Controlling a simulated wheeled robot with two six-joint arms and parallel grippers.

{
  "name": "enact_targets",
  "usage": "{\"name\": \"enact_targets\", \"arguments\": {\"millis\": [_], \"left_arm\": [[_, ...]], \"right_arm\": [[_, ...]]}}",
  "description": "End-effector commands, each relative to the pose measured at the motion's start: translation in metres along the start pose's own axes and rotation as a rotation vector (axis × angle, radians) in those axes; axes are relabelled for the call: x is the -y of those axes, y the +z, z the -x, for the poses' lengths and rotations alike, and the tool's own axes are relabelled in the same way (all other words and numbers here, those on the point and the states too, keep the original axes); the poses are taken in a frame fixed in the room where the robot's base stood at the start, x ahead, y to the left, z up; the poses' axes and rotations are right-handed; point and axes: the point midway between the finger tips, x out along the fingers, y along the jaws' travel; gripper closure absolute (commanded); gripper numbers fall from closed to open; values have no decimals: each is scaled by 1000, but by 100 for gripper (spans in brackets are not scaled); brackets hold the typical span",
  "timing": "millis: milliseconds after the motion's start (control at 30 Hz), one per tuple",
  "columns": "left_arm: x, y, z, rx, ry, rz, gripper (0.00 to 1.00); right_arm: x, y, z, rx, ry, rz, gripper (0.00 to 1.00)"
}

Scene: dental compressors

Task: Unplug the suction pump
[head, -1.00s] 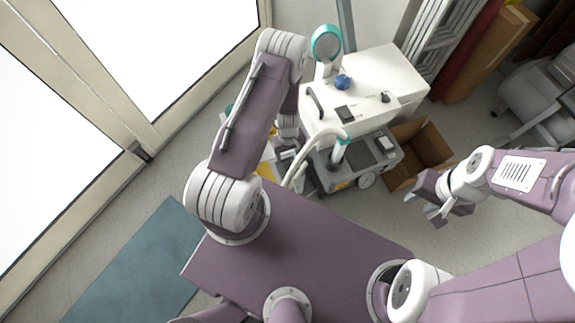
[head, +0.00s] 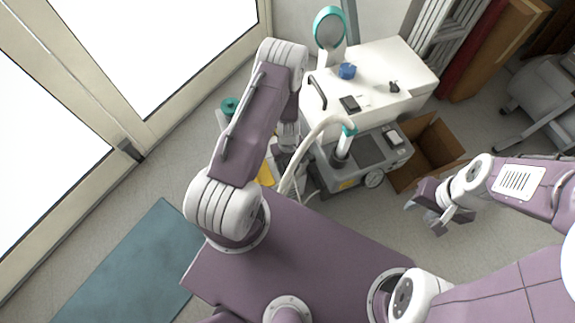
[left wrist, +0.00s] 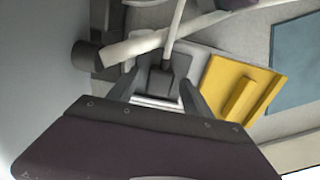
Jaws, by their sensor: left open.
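The grey suction pump (head: 347,176), with a pale curved hose, stands on the floor in front of a white cabinet. In the left wrist view a dark plug (left wrist: 160,80) with a pale cable sits at a dark socket on a light plate. My left gripper (left wrist: 160,90) is open, its two fingers on either side of the plug, with gaps visible. In the head view my left gripper (head: 286,162) is beside the pump's left side, partly hidden by my arm. My right gripper (head: 426,214) is open and empty, right of the pump over bare floor.
A yellow object (left wrist: 240,88) lies right of the plug. A white cabinet (head: 385,75) stands behind the pump, with an open cardboard box (head: 432,150) to its right. A blue-green mat (head: 130,268) lies left, by glazed doors. Floor at right is partly clear.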

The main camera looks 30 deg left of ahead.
Motion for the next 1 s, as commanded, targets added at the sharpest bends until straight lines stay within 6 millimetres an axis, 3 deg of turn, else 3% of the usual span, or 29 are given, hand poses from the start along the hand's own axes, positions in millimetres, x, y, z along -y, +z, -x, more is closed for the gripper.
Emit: {"name": "enact_targets", "arguments": {"millis": [733,767,933,1000], "left_arm": [[0,0,0,0,0,0,42],[0,0,0,0,0,0,47],[0,0,0,0,0,0,95],[0,0,0,0,0,0,100]], "right_arm": [[0,0,0,0,0,0,64],[0,0,0,0,0,0,64],[0,0,0,0,0,0,64],[0,0,0,0,0,0,64]]}}
